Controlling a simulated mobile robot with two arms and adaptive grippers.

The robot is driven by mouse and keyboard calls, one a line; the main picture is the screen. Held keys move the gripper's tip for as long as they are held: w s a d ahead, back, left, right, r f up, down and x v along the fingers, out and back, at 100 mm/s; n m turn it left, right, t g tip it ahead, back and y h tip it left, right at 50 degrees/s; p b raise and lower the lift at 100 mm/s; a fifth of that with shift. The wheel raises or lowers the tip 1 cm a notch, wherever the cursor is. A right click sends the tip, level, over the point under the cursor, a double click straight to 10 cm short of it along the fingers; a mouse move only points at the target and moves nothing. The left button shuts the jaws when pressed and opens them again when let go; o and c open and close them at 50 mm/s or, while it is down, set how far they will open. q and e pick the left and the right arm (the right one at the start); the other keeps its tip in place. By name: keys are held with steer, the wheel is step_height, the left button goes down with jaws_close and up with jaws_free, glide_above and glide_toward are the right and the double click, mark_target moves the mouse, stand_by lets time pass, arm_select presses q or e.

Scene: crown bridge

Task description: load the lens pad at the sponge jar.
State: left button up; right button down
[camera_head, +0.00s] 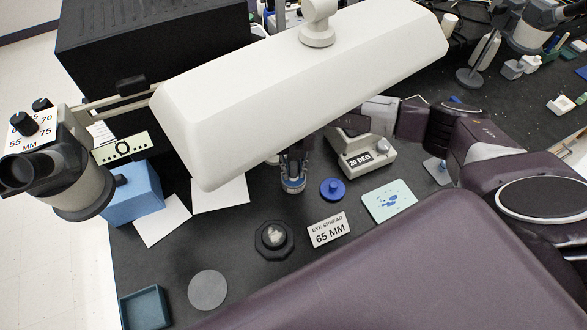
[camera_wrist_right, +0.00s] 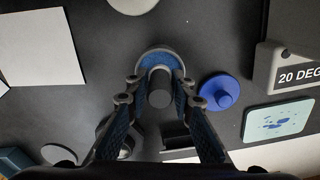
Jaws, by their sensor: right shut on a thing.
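My right gripper (camera_head: 293,172) is below the white overhead beam in the head view, its fingers pointing down. In the right wrist view my right gripper (camera_wrist_right: 158,97) is shut on a dark grey cylindrical handle. The handle belongs to what looks like the lens pad (camera_wrist_right: 152,60), a round head with a pale rim and blue inside. Its height above the table is hard to tell. The sponge jar (camera_head: 273,239) looks like the dark faceted pot with whitish filling, in front of the gripper and apart from it. A blue knobbed lid (camera_head: 331,190) lies right of the gripper. My left gripper is not visible.
An "EYE SPREAD 65 MM" card (camera_head: 328,230), a pale blue-stained pad (camera_head: 389,201) and a "20 DEG" block (camera_head: 363,157) lie to the right. A grey disc (camera_head: 208,290), teal tray (camera_head: 145,308) and blue box (camera_head: 133,193) are left. The white beam (camera_head: 300,85) hangs overhead.

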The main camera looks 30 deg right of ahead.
steer(key=shift+f+b, duration=0.45)
steer(key=shift+f, duration=0.05)
stand_by(1.3)
steer(key=shift+s, duration=0.1)
steer(key=shift+r+p, duration=2.45)
steer(key=shift+r, duration=1.1)
